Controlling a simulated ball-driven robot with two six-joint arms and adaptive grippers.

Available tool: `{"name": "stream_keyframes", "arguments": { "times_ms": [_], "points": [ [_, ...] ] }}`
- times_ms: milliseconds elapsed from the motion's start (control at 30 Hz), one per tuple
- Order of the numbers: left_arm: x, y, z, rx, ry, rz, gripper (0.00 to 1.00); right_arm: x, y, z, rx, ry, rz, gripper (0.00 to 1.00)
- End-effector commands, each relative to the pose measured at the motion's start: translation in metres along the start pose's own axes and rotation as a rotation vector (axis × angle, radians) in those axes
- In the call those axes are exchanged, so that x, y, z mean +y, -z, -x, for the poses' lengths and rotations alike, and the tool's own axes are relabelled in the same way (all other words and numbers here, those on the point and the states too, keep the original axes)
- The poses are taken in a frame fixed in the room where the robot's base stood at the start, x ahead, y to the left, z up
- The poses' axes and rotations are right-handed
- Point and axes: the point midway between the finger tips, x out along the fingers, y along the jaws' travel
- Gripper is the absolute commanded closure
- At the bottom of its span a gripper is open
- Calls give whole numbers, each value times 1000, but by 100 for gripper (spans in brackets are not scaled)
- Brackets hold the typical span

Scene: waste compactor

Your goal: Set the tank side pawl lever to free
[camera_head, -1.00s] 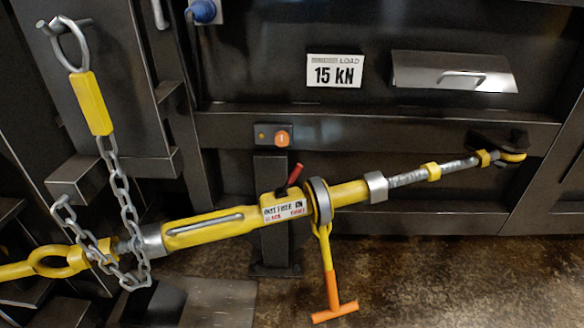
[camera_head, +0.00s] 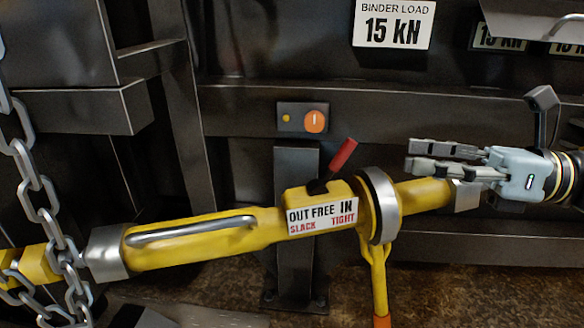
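The pawl lever (camera_head: 342,154) has a red grip on a dark stem. It rises from the yellow ratchet housing of the binder (camera_head: 190,246) and leans up and to the right, toward the IN side. The label below it (camera_head: 322,216) reads OUT, FREE, IN, with SLACK and TIGHT in red. My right gripper (camera_head: 412,158) comes in from the right, fingers pointing left. It is right of the lever, apart from it, in front of or above the binder's right part. Its fingers look parted, with nothing between them. My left gripper is not in view.
A round metal ring (camera_head: 380,205) stands right of the lever, with a yellow handle (camera_head: 377,280) hanging below. A box with an orange button (camera_head: 316,121) is behind. A chain (camera_head: 45,215) hangs at the left. A sign (camera_head: 394,24) reads 15 kN.

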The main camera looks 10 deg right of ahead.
Motion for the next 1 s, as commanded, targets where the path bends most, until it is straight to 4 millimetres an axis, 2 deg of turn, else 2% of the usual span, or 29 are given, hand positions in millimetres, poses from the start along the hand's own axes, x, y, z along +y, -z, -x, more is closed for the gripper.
{"name": "stream_keyframes", "arguments": {
  "times_ms": [167,400,600,800,1000],
  "points": [
    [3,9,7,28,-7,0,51,0,1,-20,-7,-1,1,62],
    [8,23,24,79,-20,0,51,-1,0,-68,-11,1,-2,62],
    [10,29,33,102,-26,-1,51,-1,-1,-96,-8,2,-3,62],
    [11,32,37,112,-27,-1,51,0,-2,-106,-5,3,-4,62],
    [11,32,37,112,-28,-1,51,0,-2,-107,-4,3,-4,62]
  ]
}}
